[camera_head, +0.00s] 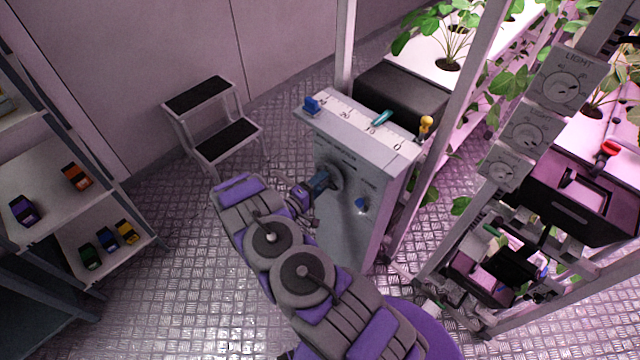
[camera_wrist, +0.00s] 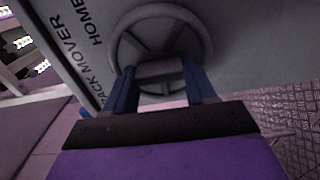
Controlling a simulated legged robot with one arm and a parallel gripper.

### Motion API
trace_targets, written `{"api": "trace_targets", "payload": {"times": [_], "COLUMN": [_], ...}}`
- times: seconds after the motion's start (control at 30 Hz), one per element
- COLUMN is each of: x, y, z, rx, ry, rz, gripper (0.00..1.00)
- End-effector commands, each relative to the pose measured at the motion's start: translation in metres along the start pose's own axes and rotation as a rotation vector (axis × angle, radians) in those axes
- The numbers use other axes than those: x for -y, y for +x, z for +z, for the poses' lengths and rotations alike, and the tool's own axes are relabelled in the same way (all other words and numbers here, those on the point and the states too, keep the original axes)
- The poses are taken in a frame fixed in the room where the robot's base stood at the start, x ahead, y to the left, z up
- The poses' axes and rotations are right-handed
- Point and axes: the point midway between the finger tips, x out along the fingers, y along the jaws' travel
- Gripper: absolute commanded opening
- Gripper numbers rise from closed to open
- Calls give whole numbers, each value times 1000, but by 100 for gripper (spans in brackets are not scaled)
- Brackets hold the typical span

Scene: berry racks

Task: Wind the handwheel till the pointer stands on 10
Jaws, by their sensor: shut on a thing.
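The grey handwheel (camera_head: 335,174) is on the front face of a grey cabinet (camera_head: 345,225). Its rim and spokes show large in the wrist view (camera_wrist: 204,40). My gripper (camera_head: 322,181) reaches it from the left in the head view. In the wrist view, the blue fingers of my gripper (camera_wrist: 160,76) are shut on a grey block at the wheel's near side, which looks like its grip. A pale scale strip (camera_head: 350,116) runs along the cabinet top. A teal pointer-like marker (camera_head: 381,118) lies across it, right of the middle. The scale numbers are too small to read surely.
A blue piece (camera_head: 311,105) and a yellow knob (camera_head: 426,125) stand at the cabinet top's ends. A step stool (camera_head: 212,118) stands behind left.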

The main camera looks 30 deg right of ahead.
Motion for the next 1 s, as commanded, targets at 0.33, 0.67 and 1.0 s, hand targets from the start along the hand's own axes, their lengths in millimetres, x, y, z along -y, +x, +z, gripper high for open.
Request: {"api": "trace_targets", "payload": {"times": [0.33, 0.67, 1.0], "x": [0, 0, -1], "y": [-2, -2, -1], "z": [-6, -5, -1], "rx": [-15, -13, -7], "ry": [-14, -14, -15], "rz": [-1, -1, -1], "gripper": [25, 71, 81]}}
